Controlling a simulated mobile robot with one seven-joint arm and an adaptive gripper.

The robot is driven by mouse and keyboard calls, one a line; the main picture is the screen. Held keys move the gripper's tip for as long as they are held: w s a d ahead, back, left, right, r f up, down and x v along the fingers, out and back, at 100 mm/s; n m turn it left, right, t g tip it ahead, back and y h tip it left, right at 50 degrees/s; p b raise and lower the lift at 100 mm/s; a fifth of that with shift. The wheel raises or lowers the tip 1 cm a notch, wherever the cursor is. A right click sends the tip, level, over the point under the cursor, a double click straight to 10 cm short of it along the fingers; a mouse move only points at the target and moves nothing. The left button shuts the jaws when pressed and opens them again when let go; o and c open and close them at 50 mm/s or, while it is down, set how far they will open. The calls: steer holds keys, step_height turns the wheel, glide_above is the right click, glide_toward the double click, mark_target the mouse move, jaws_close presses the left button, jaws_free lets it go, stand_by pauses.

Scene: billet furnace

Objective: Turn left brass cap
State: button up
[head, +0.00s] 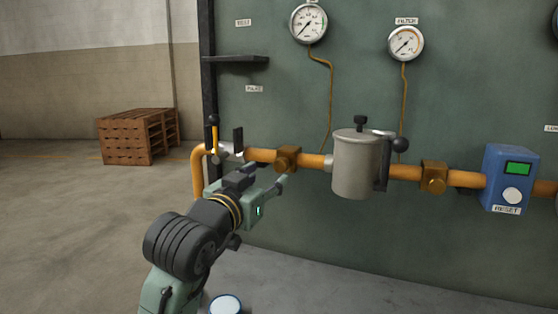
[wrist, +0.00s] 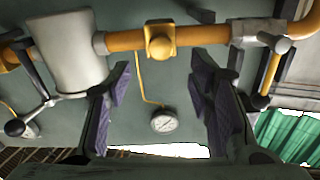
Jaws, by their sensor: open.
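The left brass cap (head: 288,158) sits on a brass block in the orange pipe, between the lever valve and the grey filter canister. In the wrist view, which looks upside down, the brass cap (wrist: 160,46) is at top centre. My gripper (head: 265,178) is in front of and slightly below the cap, to its left in the head view. Its two fingers are apart with nothing between them, and they are clear of the cap. In the wrist view the gripper (wrist: 161,85) frames the gap under the cap.
The filter canister (head: 355,168) stands right of the cap. A second brass cap (head: 434,183) and a blue reset box (head: 508,178) lie further right. The yellow-handled valve (head: 214,138) is left. Gauges (head: 309,23) hang above. Wooden pallets (head: 137,136) stand on open floor.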

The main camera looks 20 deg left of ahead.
mark_target(279, 166)
steer(key=w+p, duration=0.2)
steer(key=w, duration=0.6)
steer(key=shift+d, duration=0.1)
steer(key=shift+c, duration=0.2)
jaws_close()
